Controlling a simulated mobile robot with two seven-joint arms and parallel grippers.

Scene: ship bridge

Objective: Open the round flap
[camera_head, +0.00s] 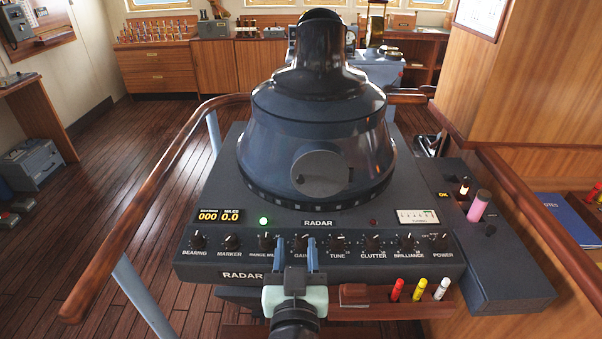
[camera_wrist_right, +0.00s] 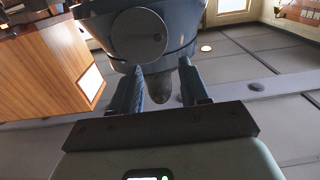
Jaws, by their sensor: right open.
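The round flap (camera_head: 320,171) is a grey disc on the front of the radar hood's dark blue housing (camera_head: 275,120). My left gripper is not in view.
The radar panel (camera_head: 318,223) has a row of knobs between gripper and hood. A wooden pen tray (camera_head: 380,309) with several markers sits right of my gripper. A curved wooden handrail (camera_head: 150,190) runs along the left. A pink cylinder (camera_head: 479,206) stands at the right.

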